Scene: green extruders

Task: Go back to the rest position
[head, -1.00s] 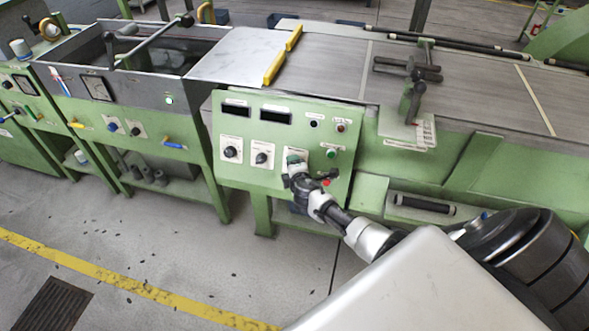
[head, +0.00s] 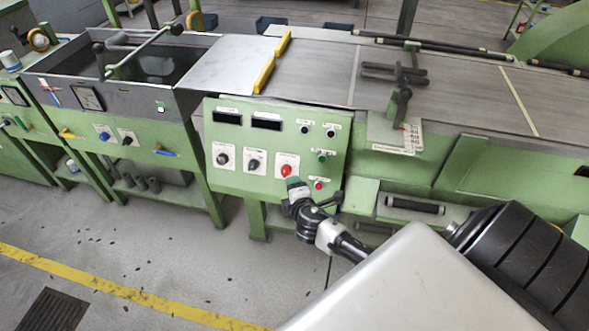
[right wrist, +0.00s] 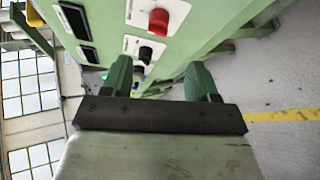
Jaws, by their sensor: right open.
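My right gripper (head: 293,184) is in front of the green control panel (head: 228,179), just below and right of its red knob (head: 287,170). In the right wrist view its two green fingers (right wrist: 160,82) are spread apart with nothing between them. The red knob (right wrist: 159,20) shows there beyond the fingers, clear of them, with black knobs on the panel below it. My right arm reaches in from the lower right of the head view. My left gripper is not in view.
A black-handled bracket (head: 398,85) stands on the table.

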